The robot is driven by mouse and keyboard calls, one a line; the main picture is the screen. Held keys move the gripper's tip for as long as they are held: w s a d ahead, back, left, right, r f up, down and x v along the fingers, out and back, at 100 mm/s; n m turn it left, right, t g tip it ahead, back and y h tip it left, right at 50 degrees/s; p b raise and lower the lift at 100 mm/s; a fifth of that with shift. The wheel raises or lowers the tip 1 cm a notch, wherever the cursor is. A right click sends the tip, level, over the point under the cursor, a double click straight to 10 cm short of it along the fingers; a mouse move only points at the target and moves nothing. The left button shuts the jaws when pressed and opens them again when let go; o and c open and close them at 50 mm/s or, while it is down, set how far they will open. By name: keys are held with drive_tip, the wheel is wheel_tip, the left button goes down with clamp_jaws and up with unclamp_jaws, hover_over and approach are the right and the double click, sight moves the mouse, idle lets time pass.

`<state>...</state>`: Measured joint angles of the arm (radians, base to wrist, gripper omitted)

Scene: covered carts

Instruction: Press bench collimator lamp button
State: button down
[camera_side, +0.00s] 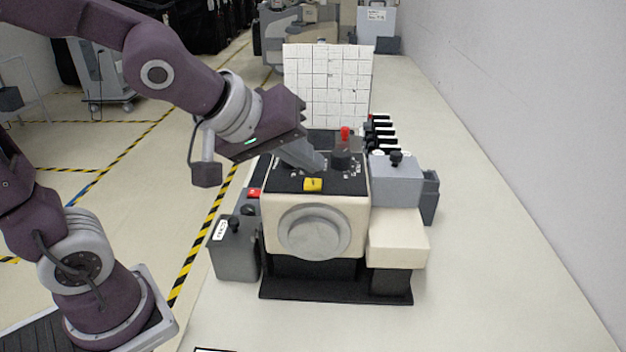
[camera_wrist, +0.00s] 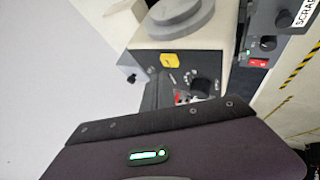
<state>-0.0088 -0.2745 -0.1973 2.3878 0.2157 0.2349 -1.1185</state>
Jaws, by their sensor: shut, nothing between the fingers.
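The bench collimator, a cream box (camera_side: 350,205) with a black top panel and a round grey disc (camera_side: 314,232) on its front, stands on the bench. A yellow button (camera_side: 313,184) sits at the front edge of the panel; it also shows in the wrist view (camera_wrist: 169,60).
A grey box (camera_side: 396,180) with a black knob adjoins on the right. A white gridded board (camera_side: 328,85) stands behind.

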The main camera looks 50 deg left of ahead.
sight(308, 184)
idle(0.4)
drive_tip(key=shift+f, duration=0.4)
drive_tip(key=shift+f, duration=0.4)
idle(0.5)
drive_tip(key=shift+r, duration=0.8)
drive_tip(key=shift+r, duration=2.55)
